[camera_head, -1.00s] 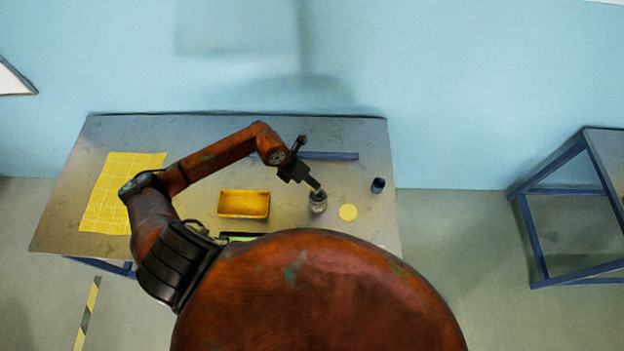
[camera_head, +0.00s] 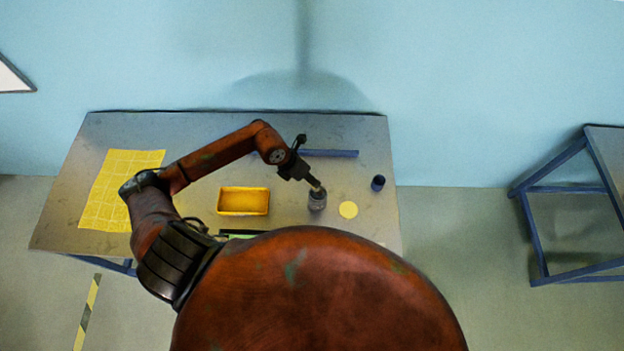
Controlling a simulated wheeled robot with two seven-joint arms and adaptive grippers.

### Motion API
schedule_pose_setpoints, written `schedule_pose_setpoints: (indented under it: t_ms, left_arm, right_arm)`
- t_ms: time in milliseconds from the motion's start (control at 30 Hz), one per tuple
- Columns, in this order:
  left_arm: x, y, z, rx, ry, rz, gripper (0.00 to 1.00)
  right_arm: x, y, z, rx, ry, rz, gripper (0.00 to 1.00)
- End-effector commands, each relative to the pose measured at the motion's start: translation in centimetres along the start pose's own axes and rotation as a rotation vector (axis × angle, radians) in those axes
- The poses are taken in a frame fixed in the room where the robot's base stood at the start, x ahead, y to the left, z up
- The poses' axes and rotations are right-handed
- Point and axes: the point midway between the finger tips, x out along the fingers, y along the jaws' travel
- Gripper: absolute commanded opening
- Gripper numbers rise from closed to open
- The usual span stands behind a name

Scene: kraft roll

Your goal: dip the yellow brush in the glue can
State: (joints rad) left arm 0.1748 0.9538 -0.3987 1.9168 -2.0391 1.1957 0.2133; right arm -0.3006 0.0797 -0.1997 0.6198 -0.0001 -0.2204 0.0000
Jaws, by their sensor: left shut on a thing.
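The glue can (camera_head: 317,202) is a small grey cylinder standing on the metal table, right of the yellow tray. My left gripper (camera_head: 312,181) is above and slightly left of the can, tilted down toward its mouth. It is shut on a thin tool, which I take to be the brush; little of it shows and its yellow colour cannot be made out. The tool's lower end meets the can's mouth in the picture; how deep it sits cannot be told. My right gripper is not in view.
A yellow tray (camera_head: 243,212) stands left of the can. A yellow disc (camera_head: 348,210) lies right of it, and a dark blue cup (camera_head: 378,183) stands farther right. A yellow gridded sheet (camera_head: 112,195) lies at the left. A blue bar (camera_head: 335,153) lies at the back.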

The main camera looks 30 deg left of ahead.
Motion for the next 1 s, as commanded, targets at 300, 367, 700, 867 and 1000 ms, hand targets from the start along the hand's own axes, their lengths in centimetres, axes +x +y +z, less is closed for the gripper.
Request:
schedule_pose_setpoints:
  t_ms: [300, 367, 700, 867, 1000]
  left_arm:
    - [0.38, 0.12, -0.13, 0.0, 0.0, 0.0, 0.0]
    - [0.44, 0.13, -0.16, 0.0, 0.0, 0.0, 0.0]
    - [0.76, 0.22, -0.28, 0.0, 0.0, 0.0, 0.0]
    - [0.72, 0.21, -0.28, 0.0, 0.0, 0.0, 0.0]
    - [0.73, 0.21, -0.28, 0.0, 0.0, 0.0, 0.0]
  right_arm:
    - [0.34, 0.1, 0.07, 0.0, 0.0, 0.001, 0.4]
    - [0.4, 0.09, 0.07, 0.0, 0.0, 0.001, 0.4]
    - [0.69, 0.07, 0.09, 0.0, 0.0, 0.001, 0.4]
    - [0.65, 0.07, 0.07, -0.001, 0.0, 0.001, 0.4]
    - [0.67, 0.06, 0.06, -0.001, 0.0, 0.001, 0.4]
